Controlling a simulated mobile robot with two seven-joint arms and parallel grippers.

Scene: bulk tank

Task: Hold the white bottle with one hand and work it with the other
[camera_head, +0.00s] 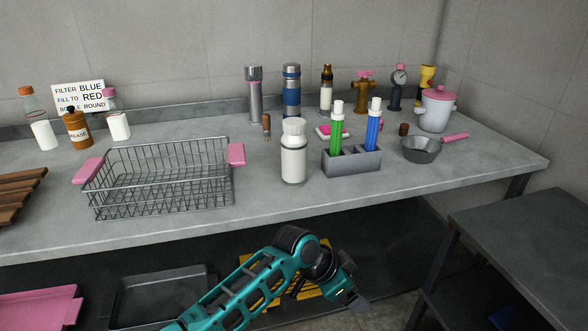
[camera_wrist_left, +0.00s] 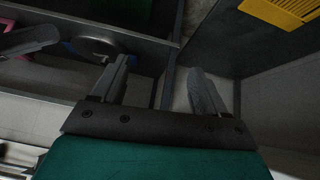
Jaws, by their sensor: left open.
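The white bottle (camera_head: 293,160) with a white cap stands upright on the grey worktop, between the wire basket and the grey rack. Nothing touches it. My left arm reaches in low, in front of the worktop's front edge. My left gripper (camera_head: 350,292) is below and to the right of the bottle, well apart from it. In the left wrist view its two fingers (camera_wrist_left: 157,78) are spread with nothing between them, and the bottle does not show there. My right gripper is in neither view.
A wire basket (camera_head: 165,192) with pink handles stands left of the bottle. A grey rack (camera_head: 351,163) with green and blue tubes stands close on its right, then a grey pan (camera_head: 421,150). Flasks stand behind. The worktop edge (camera_head: 250,222) lies between gripper and bottle.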

